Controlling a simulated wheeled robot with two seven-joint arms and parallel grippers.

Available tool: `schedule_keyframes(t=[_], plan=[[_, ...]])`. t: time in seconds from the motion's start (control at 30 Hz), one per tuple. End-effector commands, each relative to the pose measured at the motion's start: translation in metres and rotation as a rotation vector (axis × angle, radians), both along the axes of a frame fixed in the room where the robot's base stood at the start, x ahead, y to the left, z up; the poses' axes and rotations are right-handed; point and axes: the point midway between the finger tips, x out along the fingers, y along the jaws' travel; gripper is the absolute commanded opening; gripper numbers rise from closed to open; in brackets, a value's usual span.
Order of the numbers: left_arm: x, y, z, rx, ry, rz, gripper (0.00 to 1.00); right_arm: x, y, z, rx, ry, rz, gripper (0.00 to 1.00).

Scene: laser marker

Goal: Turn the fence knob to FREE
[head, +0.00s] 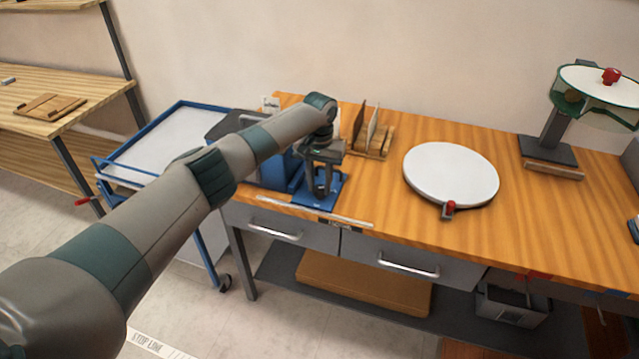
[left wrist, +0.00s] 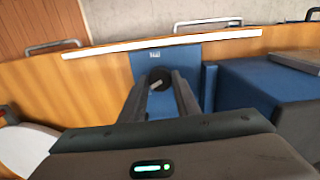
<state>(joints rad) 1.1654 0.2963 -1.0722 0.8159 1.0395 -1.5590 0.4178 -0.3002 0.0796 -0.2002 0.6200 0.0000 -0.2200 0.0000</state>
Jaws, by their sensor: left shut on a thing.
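The fence knob (left wrist: 157,81) is a round black knob with a pale bar across it, seen in the left wrist view between my fingertips. It sits on the blue plate (left wrist: 165,58) of the marker; small white lettering at the plate's edge is too small to read surely. In the head view the blue plate (head: 318,200) lies at the bench's front edge, and my gripper hides the knob. My left gripper (head: 321,190) points down over the plate; it also shows in the left wrist view (left wrist: 163,78), shut on the knob. My right gripper is not in view.
The blue marker body (left wrist: 260,92) stands right beside the plate. A rack with upright boards (head: 372,142) is behind. A round white turntable (head: 450,174) with a red-knobbed clamp (head: 449,209) lies to the right. A blue trolley (head: 165,140) stands left of the bench.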

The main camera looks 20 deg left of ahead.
Motion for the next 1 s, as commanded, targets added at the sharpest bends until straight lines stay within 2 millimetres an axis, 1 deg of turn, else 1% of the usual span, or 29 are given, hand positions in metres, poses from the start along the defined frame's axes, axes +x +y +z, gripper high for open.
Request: schedule_keyframes(t=[0.17,0.37,1.0], plan=[[-0.0003,0.0001,0.0003,-0.001,0.001,-0.082,0.07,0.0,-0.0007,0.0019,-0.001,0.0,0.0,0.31],[0.0,-0.0003,0.0008,-0.001,0.001,-0.229,0.07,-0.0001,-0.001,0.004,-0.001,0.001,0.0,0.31],[0.0003,-0.0004,0.0005,-0.001,-0.001,-0.83,0.07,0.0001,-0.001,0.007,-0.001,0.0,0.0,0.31]])
